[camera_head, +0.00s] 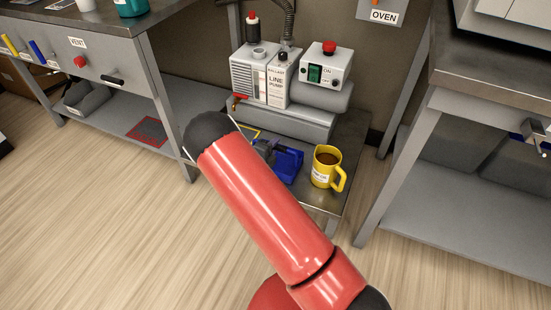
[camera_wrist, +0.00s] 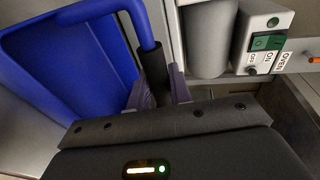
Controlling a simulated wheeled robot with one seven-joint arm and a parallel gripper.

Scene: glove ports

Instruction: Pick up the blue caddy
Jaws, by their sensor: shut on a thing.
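The blue caddy (camera_head: 289,166) shows in the head view just right of my red arm, over the low metal shelf (camera_head: 335,202); my arm hides part of it. In the wrist view the caddy (camera_wrist: 75,55) fills the upper left, with a blue handle post running to a dark grip (camera_wrist: 154,68). My gripper (camera_wrist: 160,90) is shut on the caddy at this dark grip, a finger on each side. In the head view my gripper is mostly hidden behind my arm. I cannot tell whether the caddy touches the shelf.
A yellow mug (camera_head: 323,170) of brown liquid stands close right of the caddy. Behind is a grey pump (camera_head: 268,78) with a switch box (camera_head: 320,70). Benches stand left (camera_head: 115,60) and right (camera_head: 480,85). The wooden floor at front left is clear.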

